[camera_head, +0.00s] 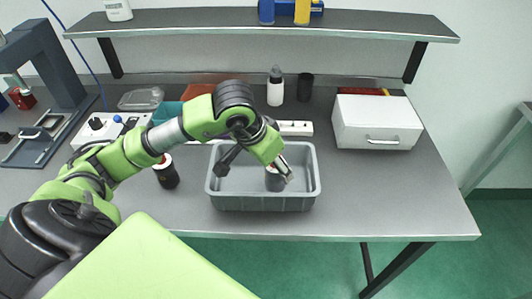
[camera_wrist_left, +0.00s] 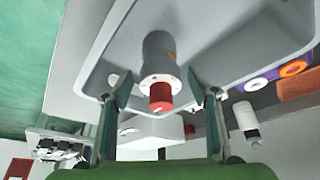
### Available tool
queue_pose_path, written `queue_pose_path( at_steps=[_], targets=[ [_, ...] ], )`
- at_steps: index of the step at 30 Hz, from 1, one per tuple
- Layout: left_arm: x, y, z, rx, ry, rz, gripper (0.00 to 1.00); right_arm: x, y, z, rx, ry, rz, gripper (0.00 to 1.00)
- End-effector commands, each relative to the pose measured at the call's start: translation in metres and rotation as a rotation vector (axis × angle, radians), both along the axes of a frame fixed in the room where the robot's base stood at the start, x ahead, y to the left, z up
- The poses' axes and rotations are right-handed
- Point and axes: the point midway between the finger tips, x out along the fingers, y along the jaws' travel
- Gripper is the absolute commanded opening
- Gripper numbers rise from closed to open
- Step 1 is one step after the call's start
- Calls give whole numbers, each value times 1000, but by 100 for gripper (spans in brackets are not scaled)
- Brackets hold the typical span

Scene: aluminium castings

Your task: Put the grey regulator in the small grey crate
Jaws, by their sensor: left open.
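The small grey crate (camera_head: 262,202) sits near the front edge of the bench, below my left gripper. The grey regulator (camera_head: 274,184) is inside the crate, right of its middle, its top partly hidden by the gripper. In the wrist view the regulator (camera_wrist_left: 158,55) shows a grey cylindrical body, a pale collar and a red knob pointing toward the camera. My left gripper (camera_head: 287,174) is open, with its fingers on either side of the regulator's knob end in the wrist view and gaps showing. My right gripper is out of view.
A dark cylinder (camera_head: 167,175) stands left of the crate. A white drawer box (camera_head: 376,124) stands at the right. A white bottle (camera_head: 275,90) and a black cup (camera_head: 305,87) stand behind the crate, below a shelf (camera_head: 390,22). The bench's front right is clear.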

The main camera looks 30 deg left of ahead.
Motion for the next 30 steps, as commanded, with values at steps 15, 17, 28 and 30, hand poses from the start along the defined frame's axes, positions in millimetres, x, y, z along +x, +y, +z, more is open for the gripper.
queue_pose_path(
  at_steps=[15, 17, 28, 30],
  targets=[
    [-35, 8, 87, 2, -3, 1, 54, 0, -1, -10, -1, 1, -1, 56],
    [-37, 8, 90, 2, 0, 1, 54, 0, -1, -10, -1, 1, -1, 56],
    [-38, 9, 92, 1, 1, 1, 54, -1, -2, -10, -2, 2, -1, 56],
    [-38, 9, 92, 1, 1, 1, 54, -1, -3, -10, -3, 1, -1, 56]
  ],
)
